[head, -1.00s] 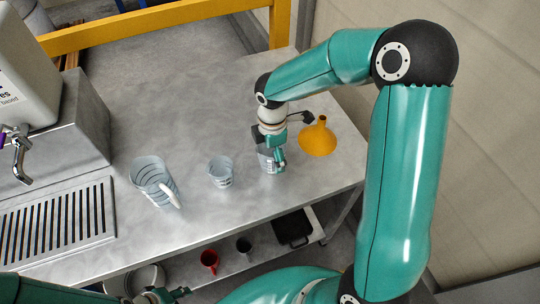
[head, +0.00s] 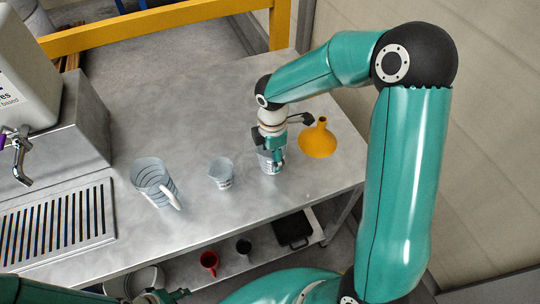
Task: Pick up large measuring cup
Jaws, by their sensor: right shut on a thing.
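The large measuring cup (head: 152,178) stands on the metal table at the left of the cups, clear with dark marks and a pale handle toward the front right. A smaller measuring cup (head: 221,173) stands to its right. My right gripper (head: 271,157) points down and is shut on a third, small measuring cup (head: 266,162), at the table's right part. The gripper partly hides this cup, and I cannot tell whether its base touches the table. My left gripper (head: 164,297) shows only partly at the bottom edge, away from the cups; its jaws are unclear.
An orange funnel (head: 317,138) stands on the table (head: 150,90) just right of my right gripper. A dispenser with a tap (head: 20,160) and a slotted drip tray (head: 60,222) are at the left. A lower shelf holds a red cup (head: 209,260), a dark cup (head: 243,246) and a black tray (head: 292,231).

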